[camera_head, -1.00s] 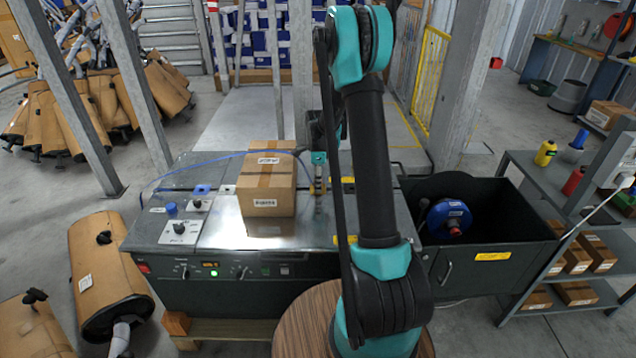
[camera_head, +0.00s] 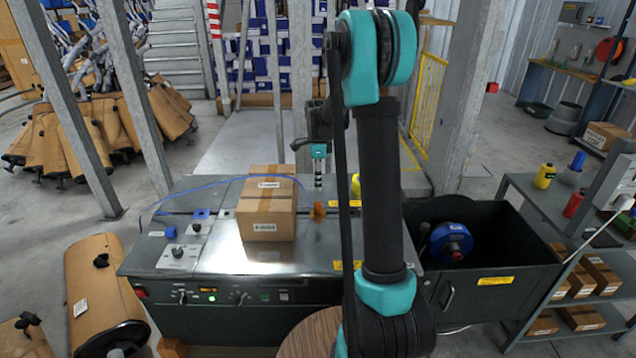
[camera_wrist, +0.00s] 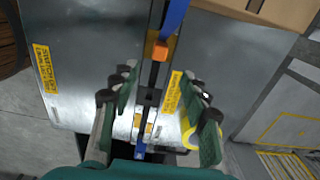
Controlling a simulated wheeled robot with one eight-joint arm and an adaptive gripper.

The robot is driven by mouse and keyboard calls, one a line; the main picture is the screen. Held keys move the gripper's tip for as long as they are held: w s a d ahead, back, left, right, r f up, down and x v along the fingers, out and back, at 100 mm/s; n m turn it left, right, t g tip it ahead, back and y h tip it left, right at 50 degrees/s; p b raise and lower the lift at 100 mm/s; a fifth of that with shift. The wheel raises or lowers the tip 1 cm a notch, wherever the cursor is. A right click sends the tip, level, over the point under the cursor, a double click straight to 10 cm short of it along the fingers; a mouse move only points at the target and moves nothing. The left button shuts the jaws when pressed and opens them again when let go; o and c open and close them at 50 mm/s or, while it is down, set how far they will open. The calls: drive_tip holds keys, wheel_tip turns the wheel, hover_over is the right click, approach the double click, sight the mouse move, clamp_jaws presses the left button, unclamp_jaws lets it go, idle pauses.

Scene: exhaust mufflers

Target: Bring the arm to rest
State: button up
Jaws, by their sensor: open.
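My arm stands upright in the head view, with its teal and black links in front of the right part of the steel bench (camera_head: 215,258). My gripper (camera_wrist: 160,108) is open and empty in the wrist view, its two dark green fingers spread apart above the bench top. In the head view my wrist hangs over the bench, right of the carton (camera_head: 267,208), and its fingers are too small to make out. The carton is taped shut and stands apart from my gripper. A blue strap with an orange end (camera_wrist: 160,50) lies on the bench top beyond the fingers.
A yellow tape roll (camera_head: 356,186) is right of my wrist. A dark bin (camera_head: 520,240) with a blue reel (camera_head: 451,242) adjoins the bench's right side. Grey posts stand behind and at left. Wrapped mufflers (camera_head: 98,280) lie on the left floor.

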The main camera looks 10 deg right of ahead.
drive_tip(key=s+f+n+t, duration=0.1)
drive_tip(key=s+n+t, duration=0.1)
drive_tip(key=s+n, duration=0.8)
drive_tip(key=s+f+n+t, duration=0.1)
drive_tip(key=s+n, duration=0.9)
drive_tip(key=s, duration=1.2)
drive_tip(key=shift+a+f+t, duration=0.35)
drive_tip(key=shift+a+t, duration=0.1)
drive_tip(key=shift+t, duration=0.15)
